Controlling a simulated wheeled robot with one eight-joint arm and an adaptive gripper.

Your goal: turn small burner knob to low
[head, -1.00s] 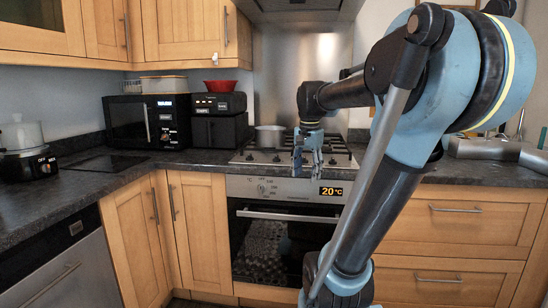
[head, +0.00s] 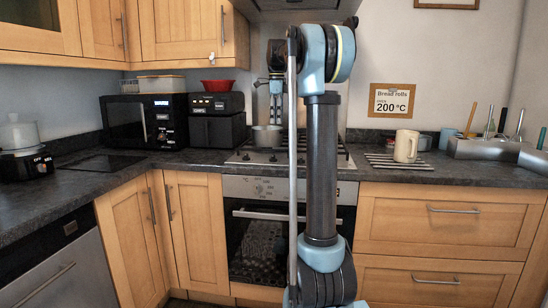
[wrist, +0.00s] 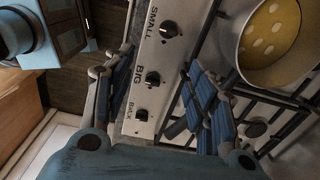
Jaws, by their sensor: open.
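The small burner knob (wrist: 170,28) is black and round, beside the word SMALL on the steel hob panel (wrist: 136,98). It is at the top middle of the wrist view. Below it are the BIG knob (wrist: 152,78) and the BACK knob (wrist: 141,115). My gripper (wrist: 146,74) is open and empty, its two blue-padded fingers either side of the panel in the picture, nearer the BIG knob than the small one. In the head view my gripper (head: 275,108) hangs over the hob (head: 248,156), in front of the pot. My arm hides part of the hob there.
A pot (wrist: 247,75) with yellow, pale-spotted contents stands on the grates, close to my right-hand finger in the wrist view. The oven (head: 262,240) is below the hob. A mug (head: 406,146) stands on a rack at right. A microwave (head: 128,121) is at left.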

